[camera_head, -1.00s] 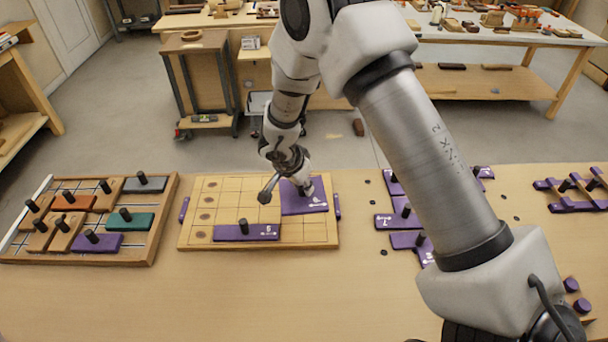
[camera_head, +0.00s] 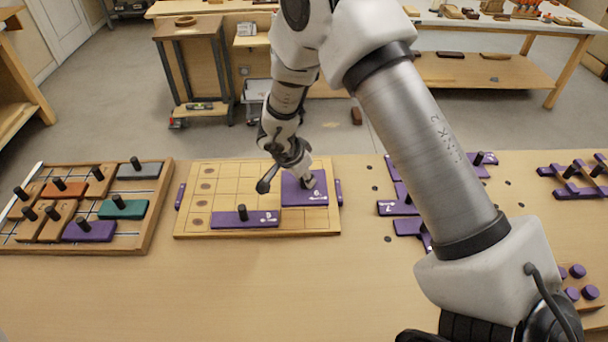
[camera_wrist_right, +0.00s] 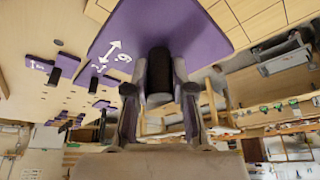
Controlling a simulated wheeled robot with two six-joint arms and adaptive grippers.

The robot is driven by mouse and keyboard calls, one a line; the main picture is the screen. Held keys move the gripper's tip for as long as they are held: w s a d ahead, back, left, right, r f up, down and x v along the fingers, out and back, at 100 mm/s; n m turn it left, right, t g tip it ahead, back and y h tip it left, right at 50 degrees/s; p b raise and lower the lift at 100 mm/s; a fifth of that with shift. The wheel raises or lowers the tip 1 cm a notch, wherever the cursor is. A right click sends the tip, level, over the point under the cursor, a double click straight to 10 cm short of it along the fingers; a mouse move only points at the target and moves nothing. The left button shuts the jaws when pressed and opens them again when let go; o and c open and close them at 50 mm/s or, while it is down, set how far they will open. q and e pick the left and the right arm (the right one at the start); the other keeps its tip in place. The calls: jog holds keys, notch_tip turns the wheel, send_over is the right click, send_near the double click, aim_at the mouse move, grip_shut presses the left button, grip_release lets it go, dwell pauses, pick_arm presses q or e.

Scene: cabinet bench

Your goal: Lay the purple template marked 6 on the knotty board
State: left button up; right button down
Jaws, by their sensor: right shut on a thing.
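The purple template marked 6 (camera_head: 293,195) is over the right part of the knotty board (camera_head: 196,230), a light wooden board with grid lines and dark knots down its left side. I cannot tell whether the template touches the board. My right gripper (camera_head: 309,182) is shut on its black knob. The wrist view shows my right gripper (camera_wrist_right: 160,92) around the knob, under the purple template (camera_wrist_right: 150,30) with its white 6 and arrow. A long purple template (camera_head: 230,219) lies along the board's front edge, beside the held one. My left gripper is out of view.
A tray (camera_head: 152,220) of coloured knobbed blocks stands at the left. More purple templates (camera_head: 397,207) lie to the right, partly behind my arm. A purple rack (camera_head: 575,180) and purple round pegs (camera_head: 590,292) are at the far right. The front of the bench (camera_head: 200,295) is clear.

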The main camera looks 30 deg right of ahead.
aim_at(301, 186)
notch_tip(301, 186, down, 5)
jog(key=shift+w+f+b, duration=0.1)
jog(key=shift+b, duration=0.75)
jog(key=shift+f, duration=0.7)
jog(key=shift+r+p, duration=0.15)
jog(key=shift+p, duration=0.2)
jog(key=shift+p, duration=0.4)
jog(key=shift+f, duration=0.3)
